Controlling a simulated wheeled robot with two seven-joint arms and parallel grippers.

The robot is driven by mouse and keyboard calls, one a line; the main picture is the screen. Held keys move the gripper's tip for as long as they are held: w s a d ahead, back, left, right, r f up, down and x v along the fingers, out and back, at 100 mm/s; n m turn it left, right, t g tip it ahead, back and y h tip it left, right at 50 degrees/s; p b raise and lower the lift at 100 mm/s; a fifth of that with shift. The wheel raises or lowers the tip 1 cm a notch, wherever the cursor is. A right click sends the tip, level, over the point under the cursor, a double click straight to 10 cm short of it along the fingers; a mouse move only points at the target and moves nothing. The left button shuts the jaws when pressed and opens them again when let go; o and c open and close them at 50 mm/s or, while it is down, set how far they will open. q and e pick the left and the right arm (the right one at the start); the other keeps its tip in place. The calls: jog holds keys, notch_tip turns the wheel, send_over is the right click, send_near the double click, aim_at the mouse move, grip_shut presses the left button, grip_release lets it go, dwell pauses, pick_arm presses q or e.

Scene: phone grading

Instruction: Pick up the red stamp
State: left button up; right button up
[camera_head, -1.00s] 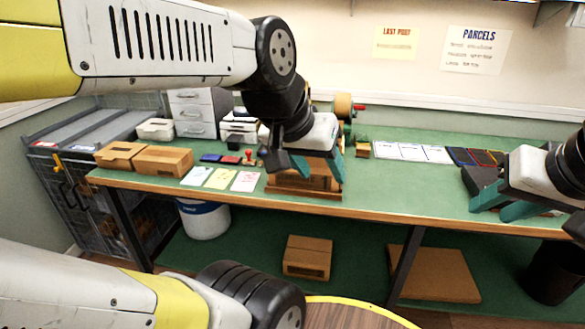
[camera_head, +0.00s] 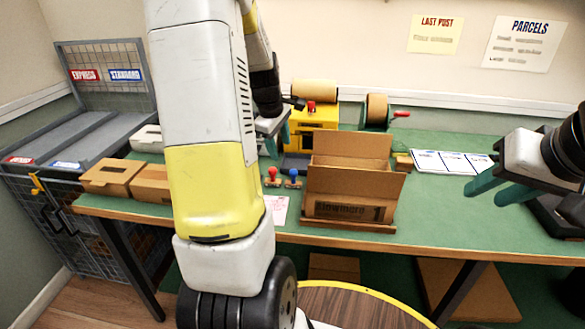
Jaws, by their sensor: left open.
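The red stamp (camera_head: 272,174) stands on the green table, its red knob on top, just left of the open cardboard box. A blue stamp (camera_head: 293,179) stands close to its right. My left gripper (camera_head: 277,141) is above and behind the red stamp in the picture, its teal fingers apart and pointing down, with nothing seen between them. It looks clear of the stamp. My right gripper (camera_head: 497,190) is over the right part of the table, its teal fingers apart and empty.
The open cardboard box (camera_head: 345,187) stands right of the stamps. A yellow machine (camera_head: 318,137) is behind them. My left arm hides much of the table's left part. Cardboard boxes (camera_head: 109,177) stand at the left.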

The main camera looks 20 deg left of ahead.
aim_at(271, 169)
pick_arm(q)
jog(key=a+f+n, duration=0.1)
jog(key=w+a+f, duration=0.1)
jog(key=f, duration=0.1)
jog(key=a+f+n, duration=0.1)
jog(key=f, duration=0.1)
jog(key=shift+w+a+f+n+g, duration=0.1)
jog(key=shift+w+a+n+g, duration=0.2)
jog(key=shift+w+a, duration=0.1)
jog(key=x, duration=0.7)
jog(key=shift+s+a+f, duration=0.3)
jog(key=shift+a+f, duration=0.05)
jog(key=shift+f, duration=0.05)
grip_shut()
